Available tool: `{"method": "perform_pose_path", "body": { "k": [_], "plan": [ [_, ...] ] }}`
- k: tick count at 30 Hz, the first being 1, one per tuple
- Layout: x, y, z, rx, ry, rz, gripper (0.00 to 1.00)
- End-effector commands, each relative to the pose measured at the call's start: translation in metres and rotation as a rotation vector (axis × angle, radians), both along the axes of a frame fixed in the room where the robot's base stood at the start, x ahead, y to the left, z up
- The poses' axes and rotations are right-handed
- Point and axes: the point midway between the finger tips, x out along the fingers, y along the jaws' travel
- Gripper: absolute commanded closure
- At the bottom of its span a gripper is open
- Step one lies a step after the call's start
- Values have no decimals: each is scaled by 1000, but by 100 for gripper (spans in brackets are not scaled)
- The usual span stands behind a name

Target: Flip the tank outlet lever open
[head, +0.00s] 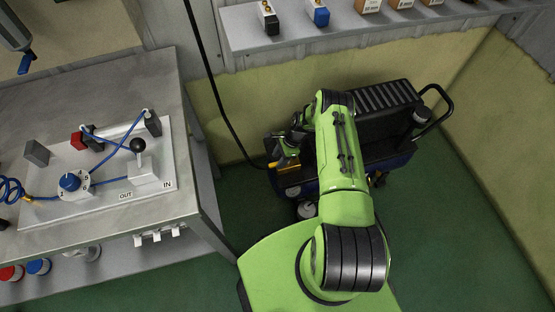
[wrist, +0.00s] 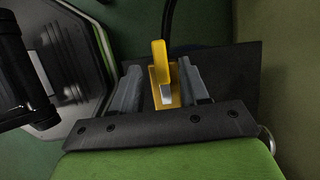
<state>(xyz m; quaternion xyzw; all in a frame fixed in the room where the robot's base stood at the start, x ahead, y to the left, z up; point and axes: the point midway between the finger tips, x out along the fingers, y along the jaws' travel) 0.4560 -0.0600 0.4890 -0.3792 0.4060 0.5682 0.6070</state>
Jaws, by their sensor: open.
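The yellow outlet lever (wrist: 159,62) stands in the wrist view between the two fingers of my gripper (wrist: 162,88). A gap shows between the lever and the right finger; whether the left finger touches it I cannot tell. My gripper is open. In the head view my gripper (head: 284,150) is at the left end of the dark tank unit (head: 378,125), and a small yellow piece (head: 285,164) shows beside it. My green arm covers part of the tank unit.
A metal workbench (head: 150,212) with a lever panel (head: 95,200) stands at the left. A shelf (head: 340,40) with small boxes runs along the back wall. A black hose (head: 208,70) hangs down toward the tank. Green floor (head: 470,210) is clear at the right.

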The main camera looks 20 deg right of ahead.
Motion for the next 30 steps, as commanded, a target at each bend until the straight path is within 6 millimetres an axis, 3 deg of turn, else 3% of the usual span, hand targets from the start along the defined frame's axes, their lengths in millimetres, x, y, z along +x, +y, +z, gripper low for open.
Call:
{"method": "perform_pose_path", "body": {
  "k": [1, 6, 13, 18, 30],
  "plan": [
    [1, -7, 19, -1, -3, -3, 55],
    [-1, -25, 65, 0, -3, -2, 55],
    [-2, -46, 114, -1, -2, -2, 55],
    [-3, -52, 126, -1, -1, 0, 55],
    [-3, -52, 126, 0, -1, 0, 55]
  ]
}}
